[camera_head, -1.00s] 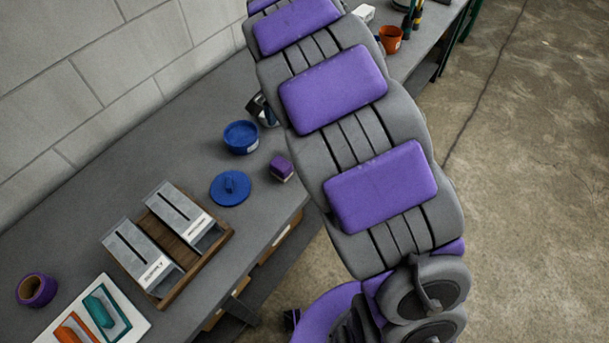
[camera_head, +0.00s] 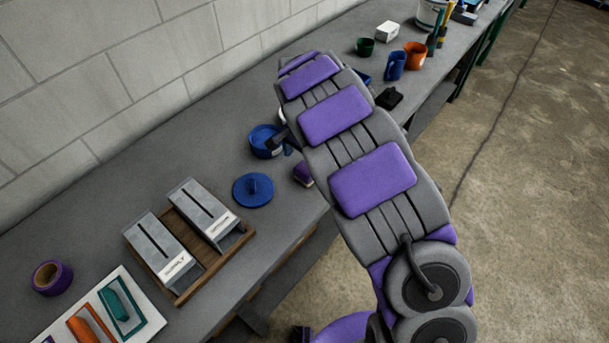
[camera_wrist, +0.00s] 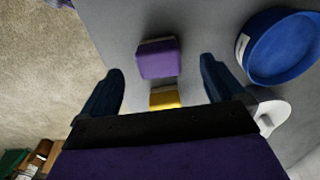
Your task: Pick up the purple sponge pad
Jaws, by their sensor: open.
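The purple sponge pad (camera_head: 303,174) is a small block on the grey bench near its front edge, right of a flat blue lid. My arm partly borders it in the head view. In the wrist view the purple sponge pad (camera_wrist: 158,60) lies ahead of my gripper, between the lines of the two fingers, with a pale strip along its far edge. My gripper (camera_wrist: 161,74) is open, with its dark fingers spread and nothing visibly held. In the head view only a dark part of my gripper (camera_head: 284,141) shows beside the blue bowl.
A blue bowl (camera_wrist: 281,47) is close to the right finger. A yellow block (camera_wrist: 165,98) shows between the fingers, nearer than the pad. The blue lid (camera_head: 253,190) and a wooden tray (camera_head: 184,298) with two grey boxes are to the left. Cups (camera_head: 414,54) stand farther back.

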